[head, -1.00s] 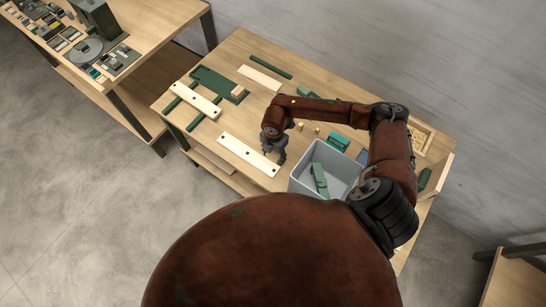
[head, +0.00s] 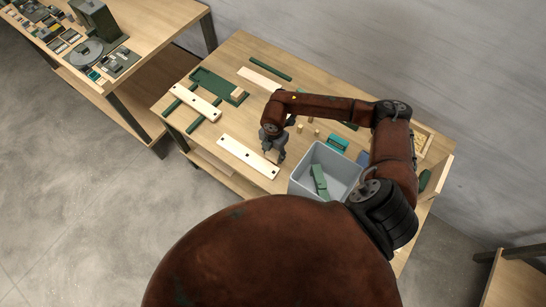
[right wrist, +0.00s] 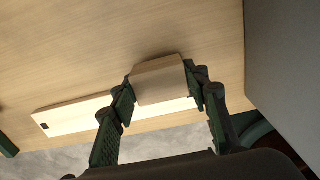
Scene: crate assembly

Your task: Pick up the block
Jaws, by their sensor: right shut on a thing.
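My right gripper (head: 273,146) is over the table beside the near cream strip. In the right wrist view its green fingers (right wrist: 160,88) are closed on both sides of a pale wooden block (right wrist: 160,75). The block shows only as a small pale patch under the gripper in the head view (head: 272,156), mostly hidden by the fingers. In the right wrist view the block overlaps part of the cream strip (right wrist: 75,117). My left gripper is not in view.
The grey bin (head: 340,159) with green pieces (head: 319,182) stands just right of the gripper. The near cream strip (head: 247,157) lies at left. A green frame (head: 213,83) with another small wooden block (head: 238,93) lies further back. Small pegs and a teal part (head: 338,143) lie behind the bin.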

